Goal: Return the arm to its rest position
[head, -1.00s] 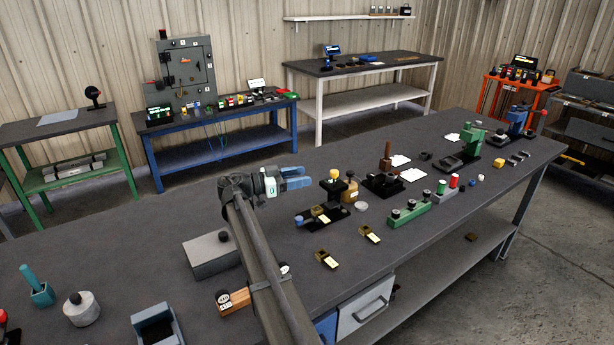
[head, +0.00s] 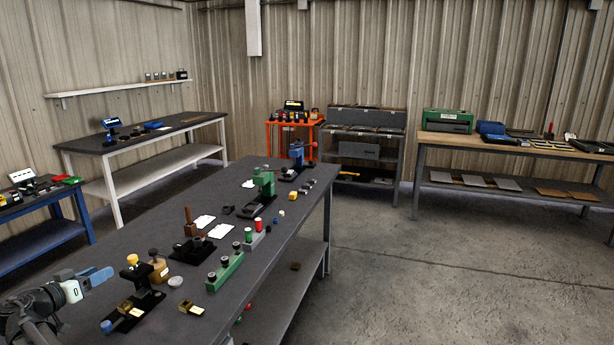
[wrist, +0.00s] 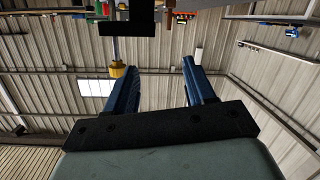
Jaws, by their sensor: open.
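My gripper (head: 94,278) is at the lower left of the head view, with blue fingers pointing right. It is above the dark workbench (head: 232,262), just left of a black stand with a yellow top (head: 135,274). In the wrist view my gripper (wrist: 160,68) has its two blue fingers spread apart with nothing between them. That view looks upside down, with bench items along its top edge. Most of my arm is outside the head view.
The bench holds a green block with black knobs (head: 225,270), an amber bottle (head: 159,267), a green press (head: 263,185) and a blue press (head: 297,155). An orange cart (head: 292,123) and a wooden-topped bench (head: 450,140) stand behind. The floor at right is clear.

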